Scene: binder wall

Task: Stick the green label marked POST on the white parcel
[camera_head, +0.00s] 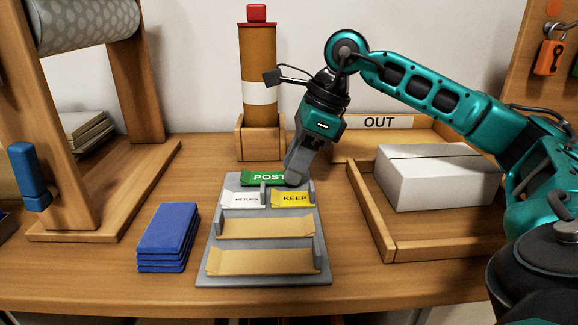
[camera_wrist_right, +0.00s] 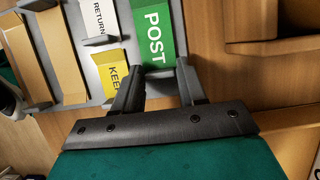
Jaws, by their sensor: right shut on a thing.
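The green label marked POST (camera_head: 264,178) is at the back end of a grey label rack (camera_head: 213,246). My right gripper (camera_head: 292,178) reaches down to the label's right end and is shut on it. In the right wrist view the green label (camera_wrist_right: 152,28) lies between the fingertips of the right gripper (camera_wrist_right: 156,75). I cannot tell whether the label is clear of the rack. The white parcel (camera_head: 438,180) lies to the right in a wooden tray (camera_head: 372,215), with no label seen on it. My left gripper is not in view.
The rack also holds a white RETURN label (camera_head: 240,199), a yellow KEEP label (camera_head: 292,199) and brown pieces (camera_head: 265,228). A blue stack (camera_head: 168,237) lies left of it. A brown tube (camera_head: 258,65) stands behind. An OUT sign (camera_head: 379,122) is behind the tray.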

